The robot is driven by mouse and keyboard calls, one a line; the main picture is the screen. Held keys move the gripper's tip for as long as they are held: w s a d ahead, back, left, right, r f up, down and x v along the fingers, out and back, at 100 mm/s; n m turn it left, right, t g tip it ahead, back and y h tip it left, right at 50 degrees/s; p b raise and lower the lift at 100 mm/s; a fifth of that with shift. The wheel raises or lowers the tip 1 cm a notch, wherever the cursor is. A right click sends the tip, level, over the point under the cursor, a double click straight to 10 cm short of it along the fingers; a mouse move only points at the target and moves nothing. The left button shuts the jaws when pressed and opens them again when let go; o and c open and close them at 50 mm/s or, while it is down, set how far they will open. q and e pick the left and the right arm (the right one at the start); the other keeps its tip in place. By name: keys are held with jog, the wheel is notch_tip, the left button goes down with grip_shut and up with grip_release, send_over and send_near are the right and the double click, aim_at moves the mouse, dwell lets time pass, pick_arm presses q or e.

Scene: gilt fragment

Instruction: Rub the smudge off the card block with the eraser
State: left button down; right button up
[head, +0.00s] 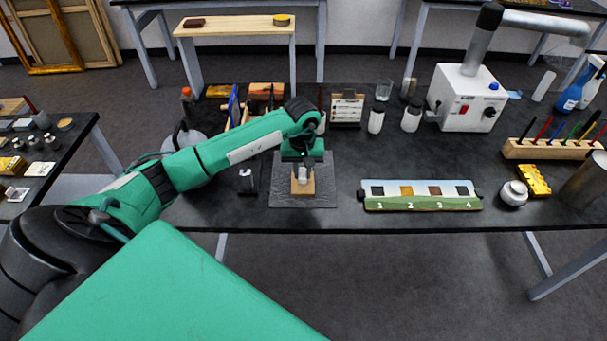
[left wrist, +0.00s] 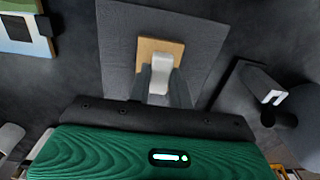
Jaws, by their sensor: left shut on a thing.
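The card block (head: 303,190) is a tan block lying on a grey mat (head: 326,192) near the table's front edge. It also shows in the left wrist view (left wrist: 147,47). My left gripper (head: 302,166) reaches down over the block and is shut on the white eraser (left wrist: 161,62). The eraser also shows in the head view (head: 302,176). Its end is over the card block; I cannot tell whether it touches. The eraser and fingers hide part of the block's face, and no smudge can be made out. My right gripper is not in view.
A small dark stand (head: 247,182) is left of the mat. A numbered panel (head: 422,203) lies to the right. Behind are a small clip stand (head: 346,110), shakers (head: 411,116) and a white machine (head: 468,97). Bare black tabletop lies between mat and panel.

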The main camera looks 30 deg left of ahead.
aim_at(303, 174)
pick_arm(q)
notch_tip(303, 174, up, 2)
jog(key=shift+r, duration=0.1)
jog(key=shift+r+p, duration=0.5)
jog(key=shift+r, duration=0.2)
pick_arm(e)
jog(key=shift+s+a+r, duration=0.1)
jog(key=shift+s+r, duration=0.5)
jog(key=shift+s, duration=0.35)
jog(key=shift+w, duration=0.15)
